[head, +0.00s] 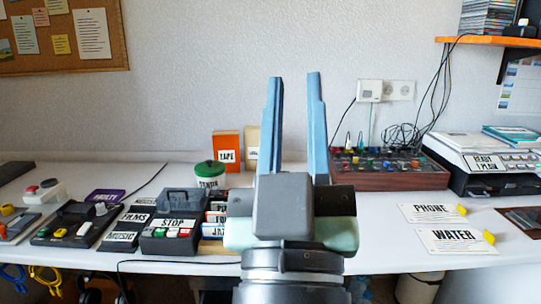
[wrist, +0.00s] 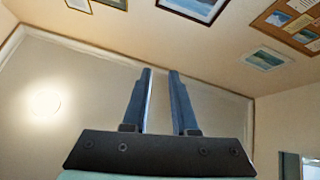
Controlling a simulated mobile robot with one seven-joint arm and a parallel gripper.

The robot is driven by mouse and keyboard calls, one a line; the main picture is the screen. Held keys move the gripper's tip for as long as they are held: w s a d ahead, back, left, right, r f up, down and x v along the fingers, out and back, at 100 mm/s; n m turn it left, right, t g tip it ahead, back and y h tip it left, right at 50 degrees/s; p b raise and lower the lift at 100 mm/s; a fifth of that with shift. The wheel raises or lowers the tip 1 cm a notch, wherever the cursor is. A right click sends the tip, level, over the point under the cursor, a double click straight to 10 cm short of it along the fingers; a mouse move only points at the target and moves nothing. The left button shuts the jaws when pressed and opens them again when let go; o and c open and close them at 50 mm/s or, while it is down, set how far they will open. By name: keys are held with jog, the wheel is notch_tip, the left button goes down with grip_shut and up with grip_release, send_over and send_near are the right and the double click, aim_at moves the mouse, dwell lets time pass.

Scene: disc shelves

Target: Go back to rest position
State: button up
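My gripper (head: 294,88) stands upright in the middle of the head view, its two blue fingers pointing up. The fingers are apart with nothing between them. In the wrist view my gripper (wrist: 160,75) is also open and empty, with the ceiling and upper walls behind it. It touches nothing on the table. My arm hides part of the table's middle.
A white table (head: 380,225) runs across the view. It holds a black STOP box (head: 172,222), an orange TAPE box (head: 226,150), a mixer panel (head: 374,168), a READY PLAY device (head: 490,163) and PHONE and WATER cards (head: 456,240). A shelf (head: 490,41) is upper right.

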jog(key=s+a+r+m+t+y+p, duration=0.1)
jog(key=s+r+p, duration=0.1)
jog(key=r+p, duration=1.5)
jog(key=s+a+r+t+y+p, duration=0.1)
jog(key=s+r+p, duration=0.1)
jog(key=r+p, duration=1.45)
notch_tip(320, 180, down, 54)
jog(key=s+b, duration=0.1)
jog(key=b, duration=6.1)
jog(key=shift+s+a, duration=0.2)
jog(key=shift+a, duration=0.25)
jog(key=shift+f, duration=0.1)
